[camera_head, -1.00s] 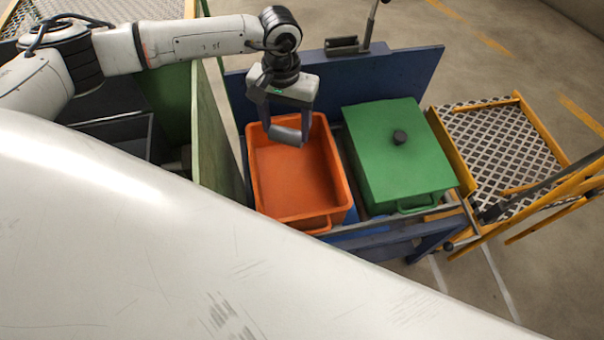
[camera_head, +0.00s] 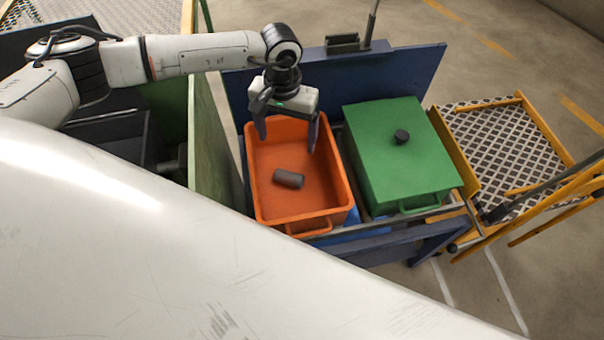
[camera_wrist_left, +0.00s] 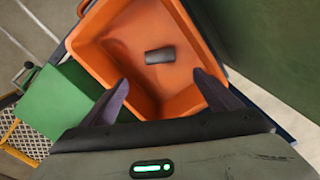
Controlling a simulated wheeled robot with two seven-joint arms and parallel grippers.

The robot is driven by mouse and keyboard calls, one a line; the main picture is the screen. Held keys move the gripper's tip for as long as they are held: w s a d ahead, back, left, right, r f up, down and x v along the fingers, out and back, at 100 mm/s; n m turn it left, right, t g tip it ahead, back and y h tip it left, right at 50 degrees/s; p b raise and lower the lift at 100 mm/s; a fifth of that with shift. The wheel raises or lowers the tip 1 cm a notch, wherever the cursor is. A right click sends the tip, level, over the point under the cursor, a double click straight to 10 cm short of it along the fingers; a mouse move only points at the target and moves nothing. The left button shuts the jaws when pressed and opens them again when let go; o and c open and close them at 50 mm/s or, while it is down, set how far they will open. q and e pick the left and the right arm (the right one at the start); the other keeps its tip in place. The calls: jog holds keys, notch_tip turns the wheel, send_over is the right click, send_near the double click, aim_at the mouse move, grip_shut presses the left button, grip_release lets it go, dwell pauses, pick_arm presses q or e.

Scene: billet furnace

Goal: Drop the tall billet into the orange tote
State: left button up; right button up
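The dark grey billet (camera_head: 289,178) is in the orange tote (camera_head: 333,208), over or on its floor; I cannot tell if it has come to rest. It also shows in the left wrist view (camera_wrist_left: 160,55), inside the tote (camera_wrist_left: 82,52). My left gripper (camera_head: 288,142) is above the far part of the tote with its fingers spread wide and nothing between them. In the left wrist view its open fingers (camera_wrist_left: 160,92) point down toward the tote. My right gripper is not in view.
A green lidded box (camera_head: 400,160) with a dark knob stands right of the tote. A blue panel (camera_head: 395,72) rises behind both. A green wall (camera_head: 212,140) stands left of the tote. A yellow-framed mesh platform (camera_head: 495,140) is at the far right.

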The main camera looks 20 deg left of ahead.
pick_arm(q)
jog(key=shift+s+f, duration=0.1)
notch_tip(320, 180, up, 10)
jog(key=shift+r+b, duration=0.25)
jog(key=shift+b, duration=0.15)
jog(key=shift+f, duration=0.1)
dwell(0.4)
